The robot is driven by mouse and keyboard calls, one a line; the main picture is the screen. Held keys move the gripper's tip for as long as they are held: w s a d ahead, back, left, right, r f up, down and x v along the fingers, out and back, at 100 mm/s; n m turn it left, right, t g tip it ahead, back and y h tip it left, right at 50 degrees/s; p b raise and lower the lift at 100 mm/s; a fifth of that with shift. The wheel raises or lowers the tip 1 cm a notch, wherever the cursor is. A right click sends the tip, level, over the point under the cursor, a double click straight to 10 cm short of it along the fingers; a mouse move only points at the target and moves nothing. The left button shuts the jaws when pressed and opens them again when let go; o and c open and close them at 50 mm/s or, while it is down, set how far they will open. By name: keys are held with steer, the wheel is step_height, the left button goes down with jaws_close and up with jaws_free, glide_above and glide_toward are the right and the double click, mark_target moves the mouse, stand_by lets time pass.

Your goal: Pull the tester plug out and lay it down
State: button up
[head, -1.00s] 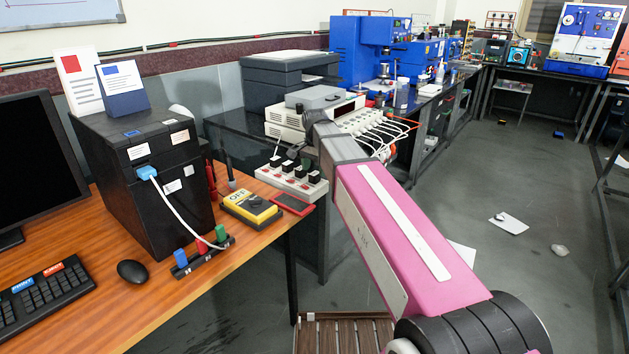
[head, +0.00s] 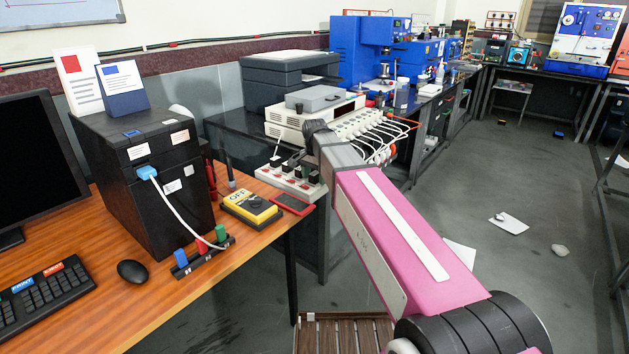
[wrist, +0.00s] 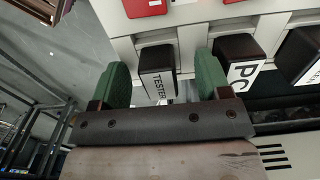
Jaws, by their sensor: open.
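The plug labelled TESTER (wrist: 157,72) is a dark block seated in the white power strip (wrist: 188,48) in the wrist view. My gripper (wrist: 162,74) is open, with one green finger on each side of this plug. Narrow gaps seem to show between the fingers and the plug, so contact cannot be made out. The power strip also shows in the head view (head: 301,193), with several dark plugs in it.
A plug labelled PC (wrist: 238,58) sits close beside the right finger. Another dark plug (wrist: 304,52) is further right.

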mark_target(315, 173)
stand_by(0.5)
jaws_close()
steer(key=shift+r, duration=0.15)
steer(key=shift+r, duration=2.85)
